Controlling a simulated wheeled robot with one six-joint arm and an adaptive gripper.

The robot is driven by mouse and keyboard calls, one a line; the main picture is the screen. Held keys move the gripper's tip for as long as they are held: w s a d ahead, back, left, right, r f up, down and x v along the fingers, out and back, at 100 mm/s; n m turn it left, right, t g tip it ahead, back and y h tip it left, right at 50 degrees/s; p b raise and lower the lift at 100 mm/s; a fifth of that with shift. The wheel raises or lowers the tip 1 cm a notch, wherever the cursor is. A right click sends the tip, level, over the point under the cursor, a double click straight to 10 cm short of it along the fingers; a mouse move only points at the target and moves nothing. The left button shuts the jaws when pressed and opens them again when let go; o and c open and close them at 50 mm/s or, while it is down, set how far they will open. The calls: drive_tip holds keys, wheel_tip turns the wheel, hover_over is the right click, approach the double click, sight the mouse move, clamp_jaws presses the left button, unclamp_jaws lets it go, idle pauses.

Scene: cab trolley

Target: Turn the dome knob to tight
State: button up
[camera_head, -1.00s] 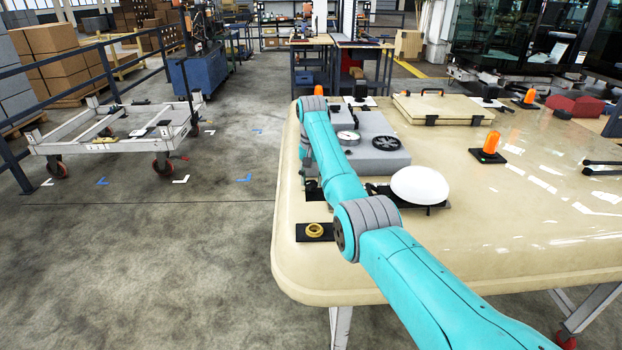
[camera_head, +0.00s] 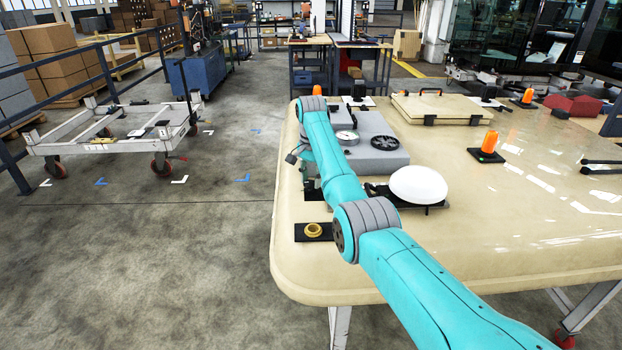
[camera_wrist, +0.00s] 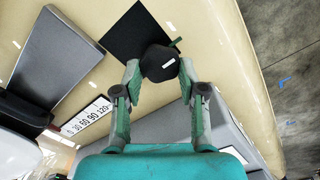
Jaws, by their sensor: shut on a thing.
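In the wrist view, a dark, many-sided knob (camera_wrist: 158,64) with a short white mark sits over a black square plate (camera_wrist: 128,32). A green strip (camera_wrist: 175,43) shows at the knob's upper right edge, and the white mark does not lie in line with it. My gripper (camera_wrist: 160,72) has one finger on each side of the knob and is shut on it. In the head view my arm hides the knob and the fingers. A white dome (camera_head: 418,184) on a dark base stands on the cream panel (camera_head: 480,245), right of my arm.
A grey box (camera_head: 378,155) with a gauge and a black handwheel stands beside my arm. A brass ring (camera_head: 313,230) on a black plate lies near the panel's left edge. An orange beacon (camera_head: 490,142) stands to the right. A number scale (camera_wrist: 88,117) shows in the wrist view.

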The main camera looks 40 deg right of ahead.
sight(311, 181)
drive_tip(key=o, duration=1.1)
drive_tip(key=shift+o, duration=0.2)
wheel_tip(311, 181, up, 12)
idle(0.4)
